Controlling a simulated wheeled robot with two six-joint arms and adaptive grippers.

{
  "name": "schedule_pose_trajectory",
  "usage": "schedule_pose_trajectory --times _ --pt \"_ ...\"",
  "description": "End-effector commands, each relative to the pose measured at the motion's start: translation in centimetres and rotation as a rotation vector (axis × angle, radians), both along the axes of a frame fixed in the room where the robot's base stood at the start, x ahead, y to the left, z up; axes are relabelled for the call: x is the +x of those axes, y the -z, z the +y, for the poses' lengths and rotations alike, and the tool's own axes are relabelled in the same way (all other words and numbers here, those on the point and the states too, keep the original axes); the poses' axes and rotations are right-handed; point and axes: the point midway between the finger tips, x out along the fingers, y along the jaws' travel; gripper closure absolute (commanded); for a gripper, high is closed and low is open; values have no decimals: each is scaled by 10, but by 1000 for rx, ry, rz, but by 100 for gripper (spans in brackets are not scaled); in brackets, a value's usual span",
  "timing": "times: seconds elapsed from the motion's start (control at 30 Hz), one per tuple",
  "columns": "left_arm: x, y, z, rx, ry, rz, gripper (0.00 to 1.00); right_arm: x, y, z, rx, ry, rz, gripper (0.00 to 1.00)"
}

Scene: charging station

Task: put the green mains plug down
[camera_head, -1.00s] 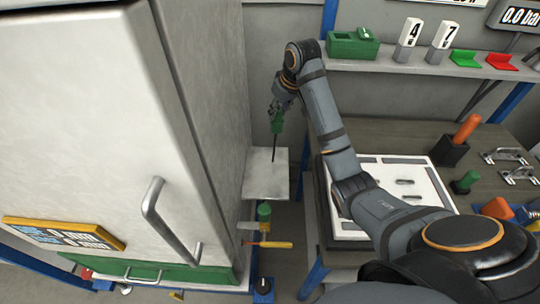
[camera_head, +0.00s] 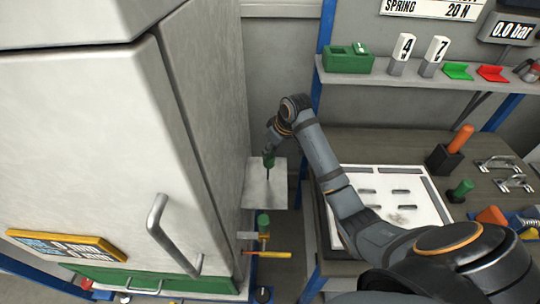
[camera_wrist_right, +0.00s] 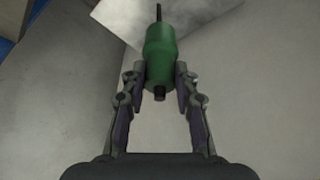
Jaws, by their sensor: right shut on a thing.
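The green mains plug (camera_head: 268,161) is in my right gripper (camera_head: 269,151), with its thin dark end pointing down. In the right wrist view the plug (camera_wrist_right: 160,52) sits upright between the two fingers of the gripper (camera_wrist_right: 162,80), which are shut on its sides. The plug is over a pale square plate (camera_head: 254,190) beside the cabinet. I cannot tell whether its lower end touches the plate. My left gripper does not show.
A tall pale cabinet (camera_head: 90,130) with a handle fills the left. A workbench (camera_head: 385,145) with a white slotted board (camera_head: 395,184) stands right. Another green-topped thing (camera_head: 263,220) and an orange-handled tool (camera_head: 268,254) are below the plate. A shelf (camera_head: 400,78) runs above the bench.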

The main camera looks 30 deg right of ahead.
Motion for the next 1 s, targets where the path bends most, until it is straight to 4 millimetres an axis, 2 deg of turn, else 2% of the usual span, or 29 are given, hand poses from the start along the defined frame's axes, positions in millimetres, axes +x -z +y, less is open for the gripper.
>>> schedule_pose_trajectory --times 0.07,0.1,0.3,0.4,0.63,0.83,1.0 --pt "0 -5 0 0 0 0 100 16 5 -7 1 1 2 100" --pt "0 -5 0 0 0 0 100 21 14 -10 2 3 3 100" --pt "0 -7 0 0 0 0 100 46 48 -21 1 1 2 100" --pt "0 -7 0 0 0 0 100 53 57 -25 1 2 0 100" --pt "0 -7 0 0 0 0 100 58 64 -27 0 0 0 100" --pt "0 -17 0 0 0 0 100 59 91 -28 1 0 3 100" --pt "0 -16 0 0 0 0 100 60 97 -28 -1 0 -1 100"
